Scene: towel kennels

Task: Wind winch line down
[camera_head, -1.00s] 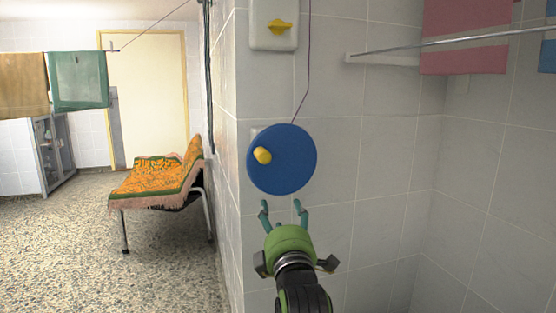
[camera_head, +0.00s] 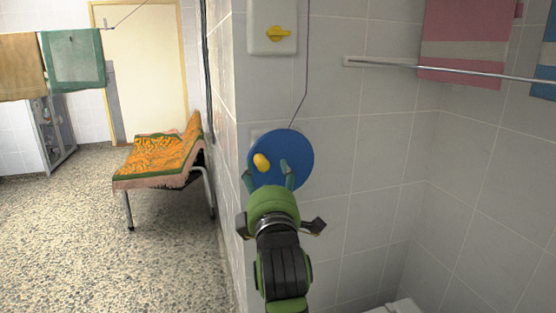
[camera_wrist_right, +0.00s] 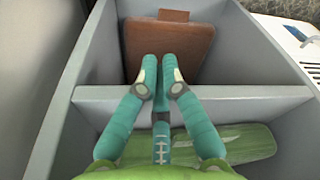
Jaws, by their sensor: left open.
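The winch is a round blue wheel (camera_head: 300,148) on the tiled wall, with a yellow knob (camera_head: 261,162) left of its centre. A thin dark line (camera_head: 307,60) runs from the wheel's top up the wall. My left gripper (camera_head: 267,174) is open in front of the wheel's lower part. Its fingers stand apart on either side below the knob; I cannot tell whether they touch it. My right gripper (camera_wrist_right: 160,68) shows only in the right wrist view. Its fingertips are together over a grey compartmented box, with nothing clearly held.
A yellow switch (camera_head: 279,34) sits above the wheel. A rail (camera_head: 440,70) and a pink towel (camera_head: 465,45) are at the right. A bench with an orange cover (camera_head: 160,158) stands left. The grey box (camera_wrist_right: 210,95) holds a brown item (camera_wrist_right: 170,45).

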